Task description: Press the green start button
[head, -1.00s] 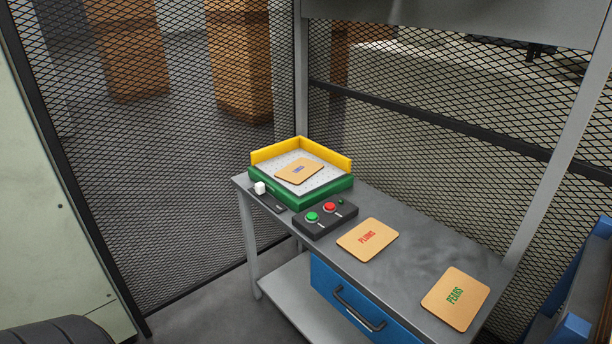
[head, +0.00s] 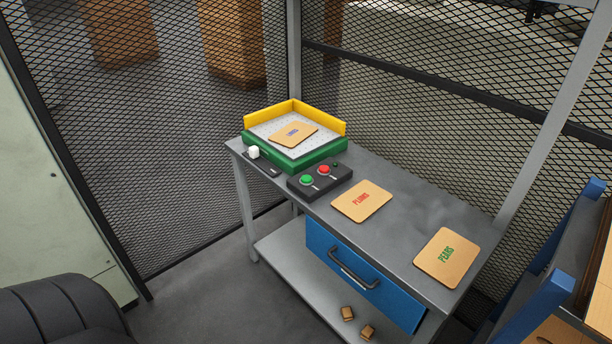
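The green start button (head: 306,180) sits on the left of a small black control box (head: 320,181) on the grey bench. A red button (head: 324,169) is beside it on the same box, with a small dark green spot near the box's far right corner. Nothing covers the green button. Neither of my grippers shows in the head view.
Behind the box stands a green-based tray with a yellow fence (head: 312,117), a card on it. A white-knobbed lever (head: 254,152) is left. The PLUMS card (head: 361,201) and PEARS card (head: 447,258) lie on the bench (head: 400,215). A blue drawer (head: 362,281) is below; mesh fence behind.

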